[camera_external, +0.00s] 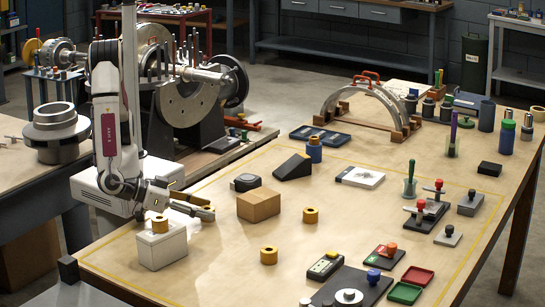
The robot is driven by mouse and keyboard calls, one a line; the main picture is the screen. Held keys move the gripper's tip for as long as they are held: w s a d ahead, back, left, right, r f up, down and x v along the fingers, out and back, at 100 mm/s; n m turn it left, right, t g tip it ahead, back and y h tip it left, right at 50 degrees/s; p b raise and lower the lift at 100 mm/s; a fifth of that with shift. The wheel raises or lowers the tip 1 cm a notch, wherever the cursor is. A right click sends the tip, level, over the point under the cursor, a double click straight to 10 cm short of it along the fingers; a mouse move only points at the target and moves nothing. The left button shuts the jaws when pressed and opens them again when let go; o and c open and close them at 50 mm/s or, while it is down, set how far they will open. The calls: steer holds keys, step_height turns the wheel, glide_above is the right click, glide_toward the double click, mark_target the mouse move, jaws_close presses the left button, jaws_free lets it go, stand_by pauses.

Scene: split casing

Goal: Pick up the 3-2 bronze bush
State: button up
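Several bronze-coloured bushes are in view, and no markings are readable, so I cannot tell which one is 3-2. One bush (160,224) is on top of a white block (162,248) at the front left. Another bush (269,255) stands on the table right of that block, and a third bush (311,215) stands farther right. One more bush (314,139) appears to be on a blue cylinder (314,153) farther back. My gripper (208,212) is low over the left of the table, pointing right, behind the white block. No bush shows between its fingertips. Its finger gap is too small to judge.
A cardboard-coloured box (258,205) stands right of my gripper, with a black wedge (293,167) and a tape measure (246,182) behind.

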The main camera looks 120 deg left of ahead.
jaws_close()
steer(key=shift+r, duration=0.15)
step_height(320, 180, up, 10)
stand_by(0.8)
stand_by(0.4)
